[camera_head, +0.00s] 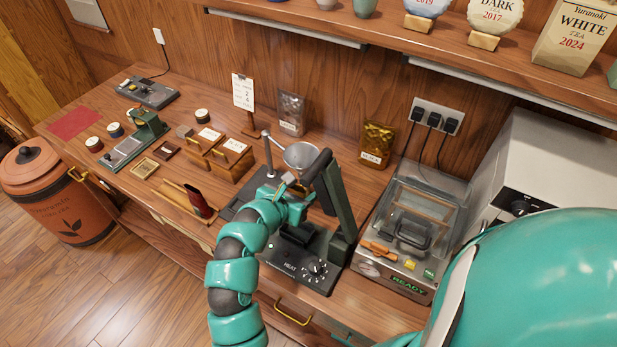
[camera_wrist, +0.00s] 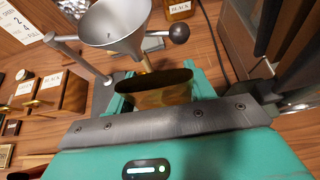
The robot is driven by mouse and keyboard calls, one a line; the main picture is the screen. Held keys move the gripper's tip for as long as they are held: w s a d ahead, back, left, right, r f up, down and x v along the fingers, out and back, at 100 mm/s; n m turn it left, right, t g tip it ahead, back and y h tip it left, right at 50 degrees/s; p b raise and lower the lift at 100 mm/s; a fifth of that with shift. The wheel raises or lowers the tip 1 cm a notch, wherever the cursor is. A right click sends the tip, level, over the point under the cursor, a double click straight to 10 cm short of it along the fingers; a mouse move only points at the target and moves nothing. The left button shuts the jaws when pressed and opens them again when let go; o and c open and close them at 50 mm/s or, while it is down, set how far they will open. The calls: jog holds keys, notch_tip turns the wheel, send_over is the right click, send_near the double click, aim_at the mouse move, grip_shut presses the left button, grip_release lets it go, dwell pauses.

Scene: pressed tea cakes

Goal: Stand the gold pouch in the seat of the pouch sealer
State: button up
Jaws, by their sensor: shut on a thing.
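My gripper (camera_head: 293,203) is in front of the steel funnel (camera_head: 301,157) and left of the black arm of the pouch sealer (camera_head: 338,195). In the wrist view my gripper (camera_wrist: 158,92) is shut on a gold pouch (camera_wrist: 152,98), its dark open mouth facing up. The pouch is below and close to the funnel (camera_wrist: 115,25); I cannot tell whether they touch. The sealer's black base has a HEAT dial (camera_head: 315,268) at the front. Its seat is not clearly visible.
Another gold pouch (camera_head: 377,145) labelled BLACK and a silver pouch (camera_head: 291,113) stand by the back wall. A clear-lidded machine (camera_head: 412,225) reading READY stands right of the sealer. Wooden boxes (camera_head: 230,160) are left of the funnel. A shelf (camera_head: 420,45) overhangs the counter.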

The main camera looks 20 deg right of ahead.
jog(key=shift+f+b, duration=0.3)
jog(key=shift+f, duration=0.5)
jog(key=shift+f+b, duration=0.8)
jog(key=shift+f, duration=1.15)
notch_tip(320, 180, down, 3)
jog(key=b, duration=0.3)
jog(key=shift+r+b, duration=0.1)
jog(key=shift+b, duration=0.2)
jog(key=shift+f+b, duration=0.2)
jog(key=shift+b, duration=0.5)
jog(key=o, duration=1)
jog(key=shift+o, duration=0.2)
